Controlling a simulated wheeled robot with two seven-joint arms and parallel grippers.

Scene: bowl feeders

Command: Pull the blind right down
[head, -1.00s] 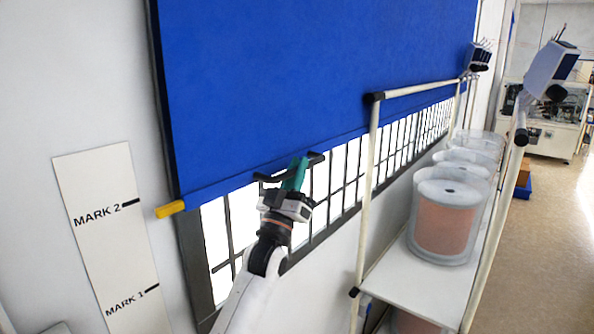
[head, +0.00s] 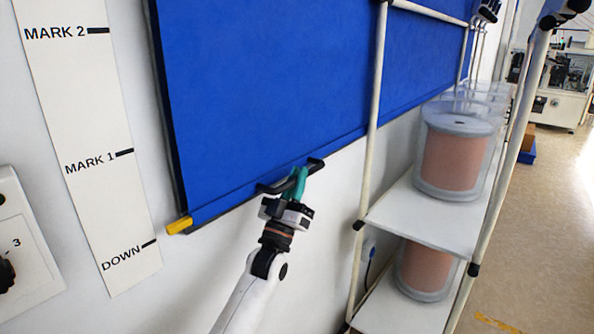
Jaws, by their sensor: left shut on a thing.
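The blue blind (head: 270,90) hangs over the wall, and no window shows below its bottom bar. A black handle (head: 272,187) sits on that bar. My left gripper (head: 299,180) has its teal fingers shut on the handle. A yellow pointer (head: 180,225) is at the bar's left end. It is about level with the DOWN line on the white scale (head: 95,150), below MARK 1 and MARK 2; the slant of the view makes the exact match hard to tell. My right gripper does not show.
A numbered switch plate (head: 22,245) is at lower left. Bare floor (head: 545,230) lies beyond the rack.

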